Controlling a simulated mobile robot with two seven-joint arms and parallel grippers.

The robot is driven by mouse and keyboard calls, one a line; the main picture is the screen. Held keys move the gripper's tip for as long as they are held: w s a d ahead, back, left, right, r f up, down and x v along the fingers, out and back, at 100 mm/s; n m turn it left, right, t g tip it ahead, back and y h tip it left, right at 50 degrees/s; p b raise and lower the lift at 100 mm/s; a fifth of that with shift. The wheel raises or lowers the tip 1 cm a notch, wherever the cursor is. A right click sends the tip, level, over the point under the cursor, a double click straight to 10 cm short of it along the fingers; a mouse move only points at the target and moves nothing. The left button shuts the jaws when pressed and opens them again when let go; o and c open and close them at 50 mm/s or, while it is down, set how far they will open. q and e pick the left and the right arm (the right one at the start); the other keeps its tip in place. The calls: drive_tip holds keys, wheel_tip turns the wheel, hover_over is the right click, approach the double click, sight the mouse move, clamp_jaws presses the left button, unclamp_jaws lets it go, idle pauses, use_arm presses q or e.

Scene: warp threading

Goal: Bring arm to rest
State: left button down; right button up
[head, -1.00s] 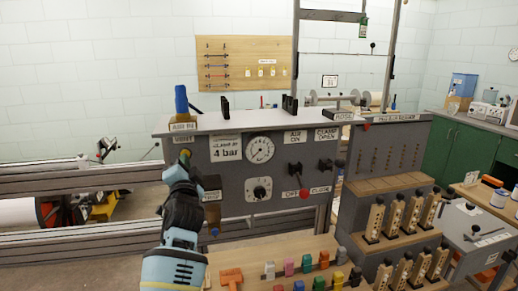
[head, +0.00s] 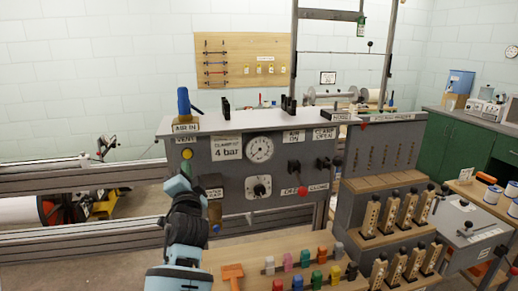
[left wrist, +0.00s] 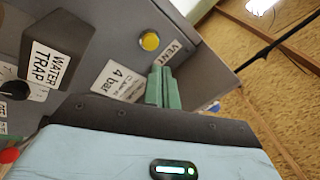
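My left gripper (head: 186,170) is in front of the grey control panel (head: 228,178), just below the yellow vent button (head: 187,154). In the left wrist view its green fingers (left wrist: 165,88) are together with nothing seen between them. That view also shows the yellow button (left wrist: 149,41) apart from the fingertips, beside the VENT label. My left forearm comes up from the bottom edge in the head view. My right gripper is in neither view.
Wooden-handled blocks (head: 390,212) stand at right.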

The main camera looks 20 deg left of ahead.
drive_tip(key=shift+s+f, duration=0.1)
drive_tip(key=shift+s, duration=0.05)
